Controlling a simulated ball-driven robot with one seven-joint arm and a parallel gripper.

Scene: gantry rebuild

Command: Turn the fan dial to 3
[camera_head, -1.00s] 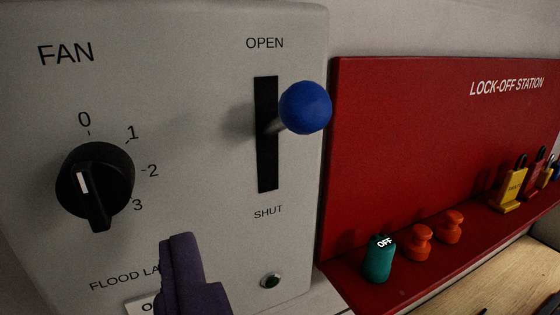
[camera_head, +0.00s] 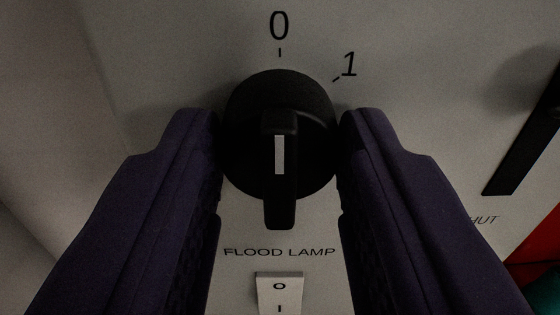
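The fan dial (camera_head: 313,157) is a round black knob with a raised grip bar and a white mark. The bar stands upright and the mark lines up with the 0 above it. My gripper (camera_head: 280,135) has two dark purple fingers, one on each side of the dial. The fingers are spread wide, with gaps between them and the grip bar. I cannot tell whether they touch the dial's round rim. The label 1 shows at the upper right; 2 and 3 are hidden behind the right finger.
The flood lamp switch (camera_head: 280,291) sits just below the dial, between my fingers. A bit of the red lock-off board (camera_head: 535,278) shows at the lower right edge.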

